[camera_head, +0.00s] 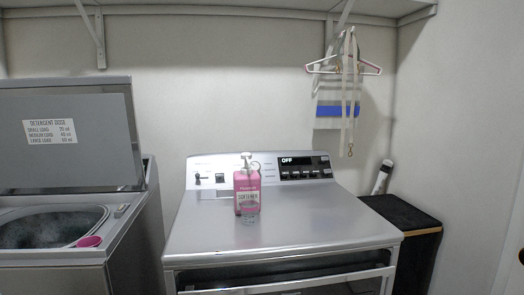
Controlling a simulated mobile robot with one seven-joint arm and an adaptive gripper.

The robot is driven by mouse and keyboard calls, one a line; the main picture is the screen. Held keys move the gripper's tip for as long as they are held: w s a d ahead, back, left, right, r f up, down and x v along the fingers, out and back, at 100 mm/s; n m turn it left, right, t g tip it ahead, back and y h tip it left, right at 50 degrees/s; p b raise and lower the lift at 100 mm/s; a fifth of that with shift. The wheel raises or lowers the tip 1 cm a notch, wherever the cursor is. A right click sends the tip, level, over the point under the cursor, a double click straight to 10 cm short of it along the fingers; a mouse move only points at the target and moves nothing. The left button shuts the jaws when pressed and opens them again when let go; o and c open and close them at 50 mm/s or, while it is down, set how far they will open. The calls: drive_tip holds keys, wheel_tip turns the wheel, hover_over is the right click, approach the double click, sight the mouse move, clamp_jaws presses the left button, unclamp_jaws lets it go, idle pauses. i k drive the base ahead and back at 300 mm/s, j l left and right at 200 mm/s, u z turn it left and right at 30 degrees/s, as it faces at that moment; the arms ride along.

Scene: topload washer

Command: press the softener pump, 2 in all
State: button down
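A pink softener bottle (243,180) with a white label stands upright on the flat metal top of the closed machine in the middle. Its white pump head (246,157) points up, with a thin curved spout on its right. A small clear cup (251,217) appears to stand just in front of the bottle, overlapping its lower part. My gripper is not in view, and nothing touches the pump.
The topload washer (130,232) at left has its lid (100,125) raised, with a dosing label on it. A pink cap or cup (89,242) sits on its front rim. The dryer top (330,225) is clear around the bottle. A dark cabinet (400,213) stands at right.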

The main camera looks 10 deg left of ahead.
sight(246, 156)
drive_tip(key=i+j+z, duration=0.15)
drive_tip(key=j, duration=0.2)
drive_tip(key=i+j+z, duration=0.35)
drive_tip(key=j, duration=0.35)
